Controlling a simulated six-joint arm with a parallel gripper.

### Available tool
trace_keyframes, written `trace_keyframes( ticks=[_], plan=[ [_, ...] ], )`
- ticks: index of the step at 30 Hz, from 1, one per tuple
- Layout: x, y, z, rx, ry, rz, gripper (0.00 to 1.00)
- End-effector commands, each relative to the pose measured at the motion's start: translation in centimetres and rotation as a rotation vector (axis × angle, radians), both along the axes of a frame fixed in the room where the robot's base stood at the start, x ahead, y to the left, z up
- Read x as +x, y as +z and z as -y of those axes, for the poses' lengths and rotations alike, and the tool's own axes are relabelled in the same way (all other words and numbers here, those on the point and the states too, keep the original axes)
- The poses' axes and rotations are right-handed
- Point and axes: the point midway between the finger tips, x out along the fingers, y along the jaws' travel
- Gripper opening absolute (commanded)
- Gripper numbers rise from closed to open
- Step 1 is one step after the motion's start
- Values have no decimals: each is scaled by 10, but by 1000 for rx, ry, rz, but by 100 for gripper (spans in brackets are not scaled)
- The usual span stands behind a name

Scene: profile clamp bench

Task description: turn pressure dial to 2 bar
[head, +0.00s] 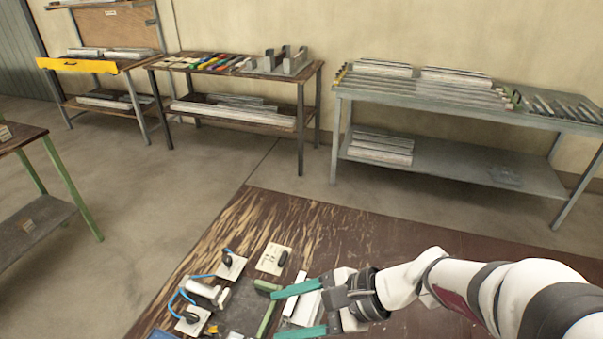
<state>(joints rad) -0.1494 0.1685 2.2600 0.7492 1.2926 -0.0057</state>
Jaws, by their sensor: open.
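The brown workbench (330,225) carries a small group of clamp parts at its front left. A pale plate with a black knob (232,264) and a blue hose stands there. I cannot tell which of these is the pressure dial, and no scale is readable. My gripper (274,315) has teal fingers spread wide apart, pointing left, to the right of the plates. It appears to hold nothing.
A silver cylinder (207,291) with blue hoses lies between the plates. A green bar (267,318) and a pale block (306,308) are by my fingers. The back of the workbench is clear. Shelving tables (450,110) with metal profiles stand along the wall.

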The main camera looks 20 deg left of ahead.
Motion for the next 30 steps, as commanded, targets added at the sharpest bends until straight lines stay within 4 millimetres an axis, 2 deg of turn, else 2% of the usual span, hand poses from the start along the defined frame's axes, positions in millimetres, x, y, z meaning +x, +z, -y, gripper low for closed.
trace_keyframes(
  ticks=[1, 3, 6, 9, 14, 24, 30],
  plan=[
    [28, -17, -26, 77, -100, -95, 62],
    [71, -44, -56, 172, -270, -207, 62],
    [113, -88, -77, 242, -472, -325, 62],
    [134, -119, -84, 268, -596, -384, 62],
    [145, -134, -97, 277, -640, -401, 62],
    [167, -171, -184, 278, -636, -401, 62],
    [176, -185, -216, 277, -638, -400, 62]
  ],
)
